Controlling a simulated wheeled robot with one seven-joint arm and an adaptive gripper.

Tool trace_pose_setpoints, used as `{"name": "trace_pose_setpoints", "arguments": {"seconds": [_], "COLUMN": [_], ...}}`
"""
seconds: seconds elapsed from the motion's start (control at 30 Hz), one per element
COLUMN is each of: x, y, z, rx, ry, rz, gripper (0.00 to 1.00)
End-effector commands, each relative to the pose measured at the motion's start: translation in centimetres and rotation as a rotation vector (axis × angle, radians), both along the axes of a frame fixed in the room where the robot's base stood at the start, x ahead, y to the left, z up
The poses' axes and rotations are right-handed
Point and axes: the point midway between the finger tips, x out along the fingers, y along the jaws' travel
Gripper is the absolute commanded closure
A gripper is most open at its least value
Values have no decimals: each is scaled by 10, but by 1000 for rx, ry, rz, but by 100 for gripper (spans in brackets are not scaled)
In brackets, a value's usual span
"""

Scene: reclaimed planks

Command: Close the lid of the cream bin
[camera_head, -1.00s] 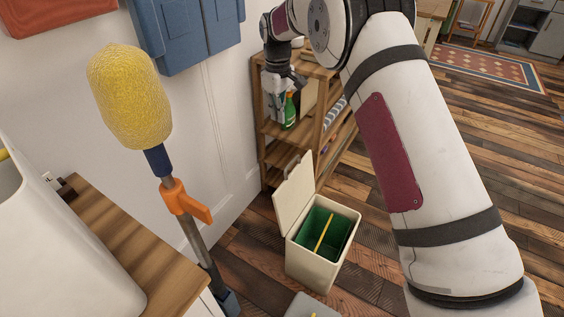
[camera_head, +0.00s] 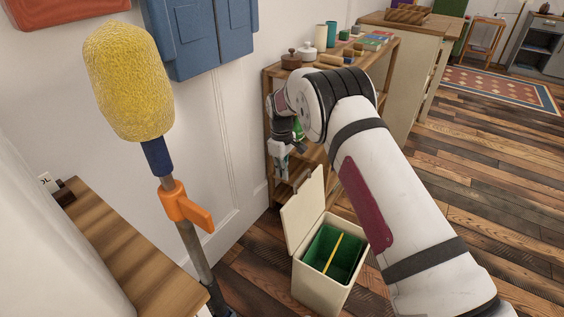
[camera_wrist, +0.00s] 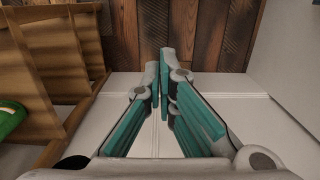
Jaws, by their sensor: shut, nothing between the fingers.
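The cream bin (camera_head: 318,289) stands on the plank floor in the head view. Its lid (camera_head: 303,211) stands up, open, along the bin's left edge, on the side towards the wall. The inside shows a green liner (camera_head: 345,262) and a yellow bar (camera_head: 335,252). My gripper (camera_head: 281,174) points down just above and to the left of the lid's top edge, near the wall and shelf; I see no contact with the lid. In the wrist view my gripper (camera_wrist: 163,62) has its teal fingers together and empty. I cannot make out the bin there.
A wooden shelf (camera_head: 270,128) stands close behind my gripper, with a green bottle (camera_head: 299,130) on it. The white wall (camera_head: 215,130) is at the left. A yellow duster (camera_head: 130,80) stands in the left foreground. Open plank floor (camera_head: 500,220) lies to the right.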

Motion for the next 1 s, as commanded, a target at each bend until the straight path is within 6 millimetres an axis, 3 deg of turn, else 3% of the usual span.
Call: {"name": "trace_pose_setpoints", "arguments": {"seconds": [0.03,0.3,1.0], "x": [-2,-15,-19], "y": [-8,-26,-39], "z": [9,17,21], "rx": [0,1,23], "ry": [-5,-4,-18], "rz": [-3,-3,-6], "gripper": [100,100,100]}}
